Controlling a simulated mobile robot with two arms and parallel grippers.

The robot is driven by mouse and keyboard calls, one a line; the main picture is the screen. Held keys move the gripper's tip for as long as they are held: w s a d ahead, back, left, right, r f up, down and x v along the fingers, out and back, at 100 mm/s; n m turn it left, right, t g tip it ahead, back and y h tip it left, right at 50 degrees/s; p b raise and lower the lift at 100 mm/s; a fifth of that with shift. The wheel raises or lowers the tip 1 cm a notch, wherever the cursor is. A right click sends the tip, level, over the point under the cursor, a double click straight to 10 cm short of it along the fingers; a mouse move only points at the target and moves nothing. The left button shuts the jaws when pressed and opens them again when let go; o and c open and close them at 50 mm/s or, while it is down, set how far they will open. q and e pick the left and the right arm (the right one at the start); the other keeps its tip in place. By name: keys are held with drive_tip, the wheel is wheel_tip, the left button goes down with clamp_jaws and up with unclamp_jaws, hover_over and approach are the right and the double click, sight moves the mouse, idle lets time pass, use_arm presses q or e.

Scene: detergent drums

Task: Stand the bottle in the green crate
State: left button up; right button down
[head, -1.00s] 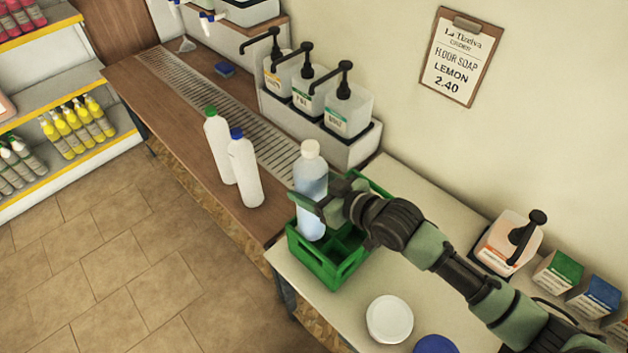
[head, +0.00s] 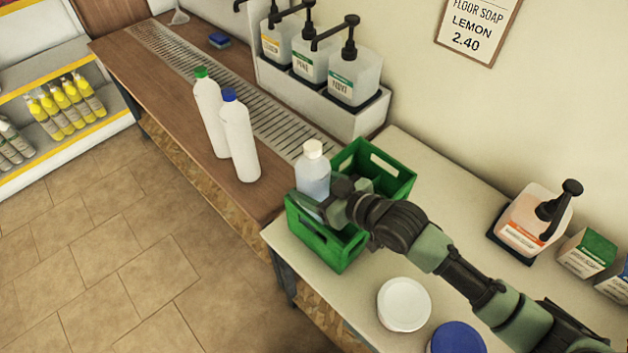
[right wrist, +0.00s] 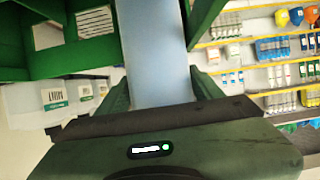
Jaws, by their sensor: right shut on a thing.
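The bottle (head: 313,174) is pale translucent blue with a white cap and stands upright in the head view. Its lower part is inside the green crate (head: 337,256), behind the near left wall, so its base is hidden. My right gripper (head: 325,202) is shut on the bottle at the crate's left end. In the right wrist view the bottle (right wrist: 155,50) runs between the fingers, with green crate walls (right wrist: 95,58) beside it. I cannot tell whether the base touches the crate floor. My left gripper is not in view.
Two white bottles, one green-capped (head: 209,112) and one blue-capped (head: 240,140), stand on the wooden counter left of the crate. Pump dispensers (head: 354,75) stand behind. A white round tub (head: 404,304) and a blue lid (head: 456,338) are at the front right.

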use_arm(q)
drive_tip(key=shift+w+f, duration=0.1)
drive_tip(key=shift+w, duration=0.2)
use_arm(e)
drive_tip(key=shift+r, duration=0.2)
drive_tip(key=shift+f, duration=0.15)
drive_tip(key=shift+c, duration=1.3)
unclamp_jaws()
drive_tip(key=shift+f, duration=0.2)
drive_tip(key=shift+r, duration=0.15)
